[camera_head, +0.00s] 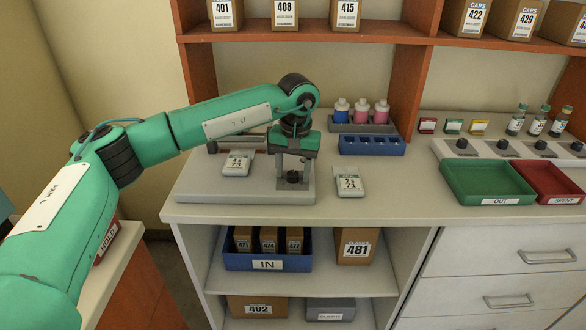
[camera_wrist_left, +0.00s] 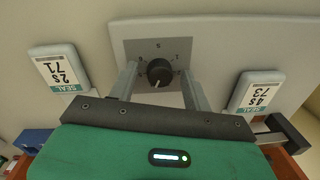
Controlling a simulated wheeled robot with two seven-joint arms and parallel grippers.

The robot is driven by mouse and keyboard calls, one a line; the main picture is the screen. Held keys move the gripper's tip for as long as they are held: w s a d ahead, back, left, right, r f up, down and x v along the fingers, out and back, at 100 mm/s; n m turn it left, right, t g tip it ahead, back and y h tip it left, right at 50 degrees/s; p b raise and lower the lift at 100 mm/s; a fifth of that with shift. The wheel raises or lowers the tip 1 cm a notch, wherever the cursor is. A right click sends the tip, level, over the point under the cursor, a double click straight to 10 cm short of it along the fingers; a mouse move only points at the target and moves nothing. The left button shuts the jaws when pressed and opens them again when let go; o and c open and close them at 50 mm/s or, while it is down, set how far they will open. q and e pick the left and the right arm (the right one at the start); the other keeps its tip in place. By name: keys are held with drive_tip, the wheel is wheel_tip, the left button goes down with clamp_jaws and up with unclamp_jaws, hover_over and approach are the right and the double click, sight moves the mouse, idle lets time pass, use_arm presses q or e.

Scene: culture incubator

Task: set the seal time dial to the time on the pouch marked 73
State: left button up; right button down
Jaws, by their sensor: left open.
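The seal time dial (camera_wrist_left: 160,73) is a round black knob on a grey plate, with a white mark pointing down and slightly left in the left wrist view. The numerals around it are too small to read surely. My left gripper (camera_head: 293,174) is open, pointing down over the dial, with one finger on each side of the knob, seemingly apart from it. The pouch marked 73 (camera_wrist_left: 258,92) reads 4s, upside down in the wrist view; it lies on the sealer left of the dial in the head view (camera_head: 237,163). My right gripper is not in view.
The pouch marked 71 (camera_wrist_left: 58,70), reading 2s, lies on the counter right of the sealer (camera_head: 240,192). Behind are a blue rack (camera_head: 371,146) and several bottles. Green (camera_head: 490,200) and red (camera_head: 565,197) trays stand at right. A blue IN bin (camera_head: 267,265) is below.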

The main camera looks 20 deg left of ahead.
sight(296, 173)
use_arm(q)
drive_tip(key=shift+r, duration=0.5)
wheel_tip(296, 173, up, 13)
drive_tip(key=shift+d, duration=0.35)
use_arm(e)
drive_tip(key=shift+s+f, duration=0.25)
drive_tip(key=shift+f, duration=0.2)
use_arm(q)
drive_tip(key=shift+f, duration=0.1)
